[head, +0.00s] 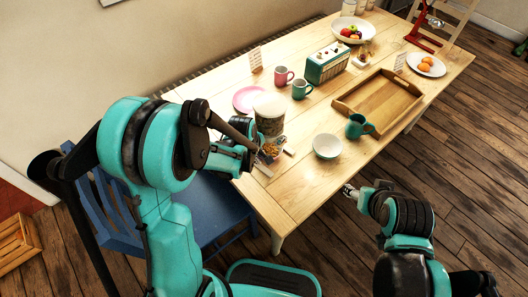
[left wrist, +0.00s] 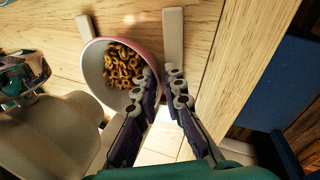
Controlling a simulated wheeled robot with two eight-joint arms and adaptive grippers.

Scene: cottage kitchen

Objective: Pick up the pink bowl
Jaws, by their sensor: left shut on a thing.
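The pink bowl (head: 271,149) is near the table's left front edge and holds ring-shaped cereal. In the left wrist view the bowl (left wrist: 93,62) shows a pale inside and a pink outer wall. My left gripper (left wrist: 163,76) is shut on its rim, one finger inside over the cereal and the other outside. In the head view the left gripper (head: 260,156) partly hides the bowl. I cannot tell whether the bowl is clear of the table. My right gripper (head: 349,190) is away from it, off the table's front edge; its jaw state is unclear.
A large pale canister (head: 270,115) stands just behind the bowl. Pale strips (left wrist: 173,38) lie beside it. A blue chair (head: 212,207) stands by the edge.

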